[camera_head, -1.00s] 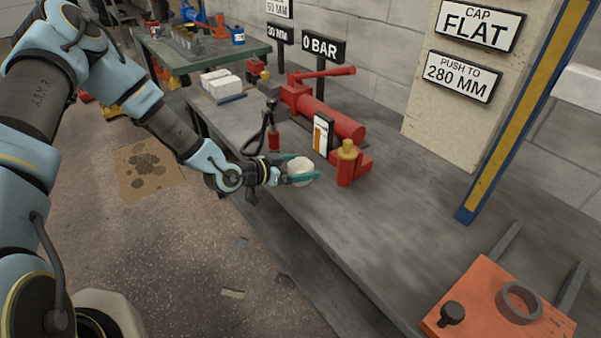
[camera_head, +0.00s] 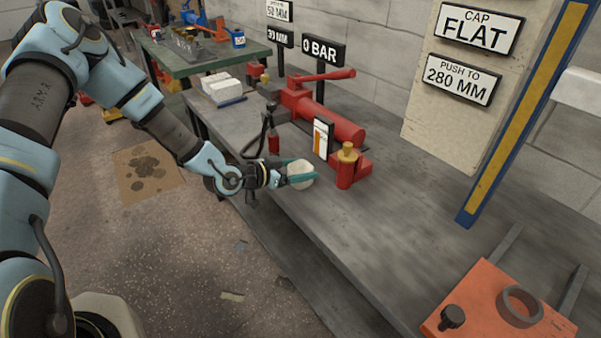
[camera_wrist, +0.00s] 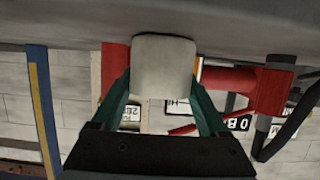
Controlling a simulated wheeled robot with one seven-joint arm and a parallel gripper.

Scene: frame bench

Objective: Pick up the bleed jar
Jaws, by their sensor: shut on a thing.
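The bleed jar (camera_head: 300,174) is a small whitish round vessel near the front edge of the grey bench (camera_head: 370,240), left of a red block with a brass top. My gripper (camera_head: 298,176) has teal fingers on both sides of it and is shut on it. In the wrist view the jar (camera_wrist: 164,68) sits between the two teal fingertips (camera_wrist: 164,92), and the picture is upside down. I cannot tell whether the jar touches the bench top.
An orange plate with a ring (camera_head: 500,310) lies at lower right. The bench between is clear.

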